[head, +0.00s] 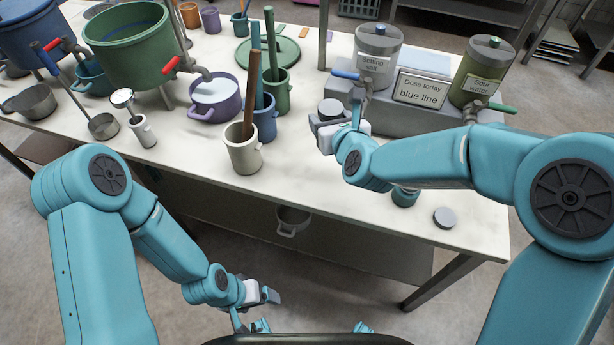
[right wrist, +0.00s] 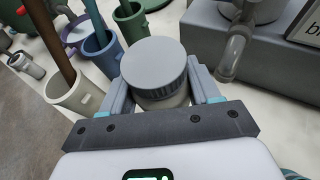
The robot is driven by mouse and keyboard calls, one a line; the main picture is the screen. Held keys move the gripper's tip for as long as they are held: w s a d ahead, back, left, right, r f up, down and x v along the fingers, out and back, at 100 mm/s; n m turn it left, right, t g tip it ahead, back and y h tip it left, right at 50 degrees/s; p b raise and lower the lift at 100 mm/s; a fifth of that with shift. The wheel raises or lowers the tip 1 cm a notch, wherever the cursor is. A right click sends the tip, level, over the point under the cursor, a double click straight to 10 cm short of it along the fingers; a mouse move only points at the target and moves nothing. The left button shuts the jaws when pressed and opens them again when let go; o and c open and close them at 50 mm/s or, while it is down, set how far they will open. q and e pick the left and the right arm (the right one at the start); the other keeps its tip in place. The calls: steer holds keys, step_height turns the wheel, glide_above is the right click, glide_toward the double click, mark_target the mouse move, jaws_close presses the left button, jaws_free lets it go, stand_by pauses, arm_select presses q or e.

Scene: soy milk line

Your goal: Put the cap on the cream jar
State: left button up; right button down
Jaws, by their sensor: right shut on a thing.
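A grey, ribbed round cap (right wrist: 155,64) is between the fingers of my right gripper (right wrist: 162,92) in the right wrist view. A pale cream body, the cream jar (right wrist: 165,103), shows just below the cap; whether the cap is fully seated is hidden. In the head view the cap (head: 331,107) is at the right gripper (head: 330,125), over the table in front of the grey dispenser stand. The right gripper is shut on the cap. My left gripper (head: 262,295) is low in front of the table, away from the jar; its finger gap is unclear.
A second grey cap (head: 444,217) lies near the table's front right corner. Cream (head: 243,150), blue (head: 262,120) and green (head: 275,92) pots with handles stand left of the gripper. The dispenser stand (head: 400,125) is behind.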

steer(key=a+r+b, duration=0.2)
steer(key=a+r, duration=0.3)
steer(key=r, duration=0.2)
steer(key=shift+s+r+m+h, duration=0.15)
steer(key=shift+s+m+h, duration=0.15)
steer(key=shift+h, duration=0.1)
step_height(320, 180, down, 15)
steer(key=b, duration=0.5)
steer(key=shift+f, duration=0.45)
step_height(320, 180, down, 4)
steer(key=shift+w+f+b, duration=0.1)
steer(key=shift+f+b, duration=0.1)
steer(key=shift+b, duration=0.1)
steer(key=shift+r, duration=0.1)
